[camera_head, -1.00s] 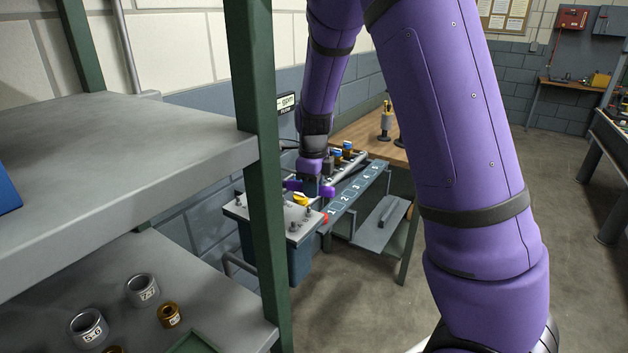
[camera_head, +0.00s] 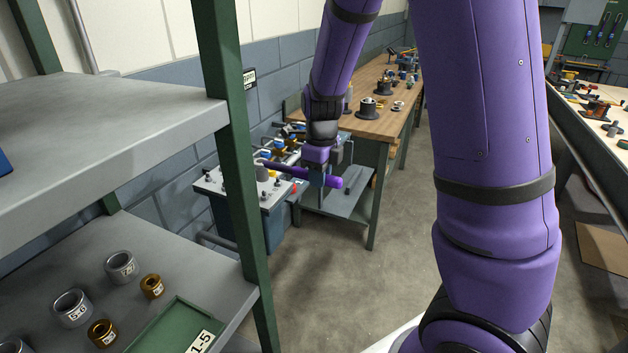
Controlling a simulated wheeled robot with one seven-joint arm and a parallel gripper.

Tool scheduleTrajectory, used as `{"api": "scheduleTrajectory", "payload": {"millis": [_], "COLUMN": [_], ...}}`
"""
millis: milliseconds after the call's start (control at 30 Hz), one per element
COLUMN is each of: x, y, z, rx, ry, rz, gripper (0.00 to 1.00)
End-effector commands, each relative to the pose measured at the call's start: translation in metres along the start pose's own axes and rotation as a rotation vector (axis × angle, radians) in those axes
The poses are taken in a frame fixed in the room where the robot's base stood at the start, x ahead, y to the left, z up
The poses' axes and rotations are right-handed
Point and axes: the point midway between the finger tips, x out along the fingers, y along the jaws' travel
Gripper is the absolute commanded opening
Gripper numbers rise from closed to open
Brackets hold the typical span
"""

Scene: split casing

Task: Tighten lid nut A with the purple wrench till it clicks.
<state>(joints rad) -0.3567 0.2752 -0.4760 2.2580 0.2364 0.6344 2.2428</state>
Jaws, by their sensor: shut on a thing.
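My gripper (camera_head: 317,176) is shut on the purple wrench (camera_head: 332,181), whose rounded purple end sticks out to the right. Its other end reaches left over the casing; its jaw is too small to make out. The casing (camera_head: 275,228) has a dark blue body and a light grey lid (camera_head: 272,198) with several studs or nuts on it. I cannot read which nut is A, nor tell whether the wrench touches one. The green shelf post hides part of the lid.
A grey shelf with a green post (camera_head: 235,150) stands close on the left, holding several metal rings and a green tray (camera_head: 170,330). A wooden bench (camera_head: 375,125) with fixtures stands behind the casing. The floor in the middle is clear.

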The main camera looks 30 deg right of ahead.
Motion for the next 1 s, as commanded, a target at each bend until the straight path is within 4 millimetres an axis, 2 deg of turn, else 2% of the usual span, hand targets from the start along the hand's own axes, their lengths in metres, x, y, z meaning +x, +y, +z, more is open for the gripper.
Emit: {"api": "scheduleTrajectory", "payload": {"millis": [400,700,1000], "x": [0.000,0.027,0.031], "y": [-0.050,-0.048,-0.047], "z": [0.007,0.006,0.006], "rx": [-0.289,-0.286,-0.285], "ry": [0.000,0.001,0.000], "rz": [0.006,0.006,0.006], "gripper": [0.00,0.00,0.00]}}
